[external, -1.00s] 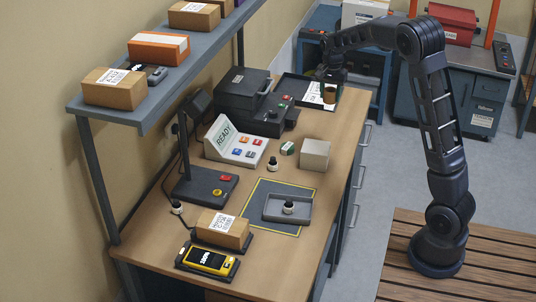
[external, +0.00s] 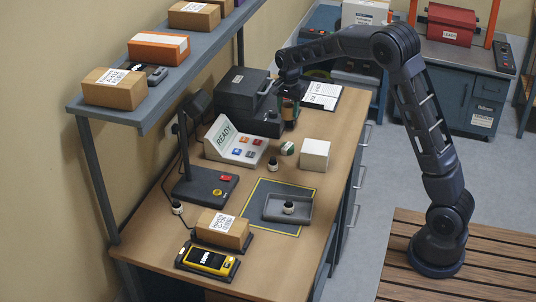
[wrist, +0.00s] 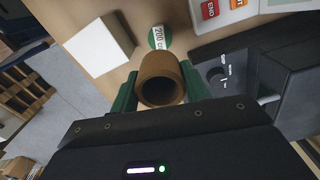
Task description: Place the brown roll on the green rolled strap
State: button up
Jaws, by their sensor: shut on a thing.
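The brown roll (wrist: 172,68) is a short hollow tube, held between the green fingers of my gripper (wrist: 160,90) in the wrist view. My gripper (external: 290,104) is shut on it, above the bench beside the black machine; the roll is hard to make out there. The green rolled strap (external: 287,148) lies on the bench as a small green piece with a white label. It also shows in the wrist view (wrist: 153,42), just beyond the roll, which may hide part of it. The two are apart in the external view.
A white box (external: 315,154) stands right of the strap, and a sloped READY panel (external: 236,142) stands to its left. The black machine (external: 242,97) is close beside my gripper. A black tray with papers (external: 326,93) lies behind. A grey tray (external: 275,209) sits nearer the front.

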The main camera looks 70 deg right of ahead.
aim_at(287, 146)
notch_tip(287, 146, down, 13)
jog(key=shift+f, duration=0.2)
dwell(0.4)
jog(key=shift+f, duration=0.1)
jog(key=o, duration=1)
